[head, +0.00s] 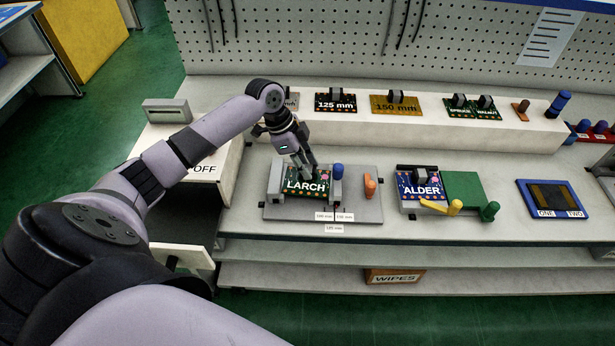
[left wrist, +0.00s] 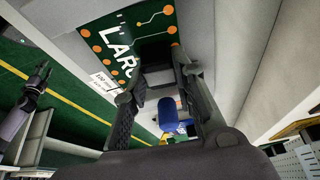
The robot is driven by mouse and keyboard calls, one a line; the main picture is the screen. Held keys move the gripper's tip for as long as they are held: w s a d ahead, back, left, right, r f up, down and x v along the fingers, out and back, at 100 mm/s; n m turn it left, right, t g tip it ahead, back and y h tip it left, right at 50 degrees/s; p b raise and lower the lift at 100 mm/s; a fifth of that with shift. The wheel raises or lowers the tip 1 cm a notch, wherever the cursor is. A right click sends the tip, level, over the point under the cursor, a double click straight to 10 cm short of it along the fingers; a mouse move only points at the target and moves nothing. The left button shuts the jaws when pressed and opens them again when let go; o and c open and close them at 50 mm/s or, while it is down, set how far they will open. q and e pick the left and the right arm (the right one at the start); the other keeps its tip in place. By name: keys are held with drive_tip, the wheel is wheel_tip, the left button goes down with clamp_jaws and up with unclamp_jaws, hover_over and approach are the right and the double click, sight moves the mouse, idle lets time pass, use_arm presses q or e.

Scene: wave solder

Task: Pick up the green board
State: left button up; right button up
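The green LARCH board (head: 305,188) sits in a grey fixture (head: 357,207) on the bench, with a dark block-like grip standing on it. In the left wrist view the board (left wrist: 120,38) shows its white lettering and orange dots. My left gripper (head: 305,172) is lowered over the board, with its fingers apart on either side of the dark grip (left wrist: 155,50). I see no clear contact between fingers and grip. My right gripper (left wrist: 40,78) seems to show at the left of the left wrist view, over the floor, too small to read.
A blue-topped post (head: 337,171) and an orange knob (head: 370,185) stand just right of the board. The blue ALDER board (head: 420,190) sits in another fixture with a green plate (head: 463,187). A raised shelf (head: 360,127) with several boards runs behind.

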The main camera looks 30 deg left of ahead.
use_arm(q)
clamp_jaws()
drive_tip(key=shift+r, duration=0.15)
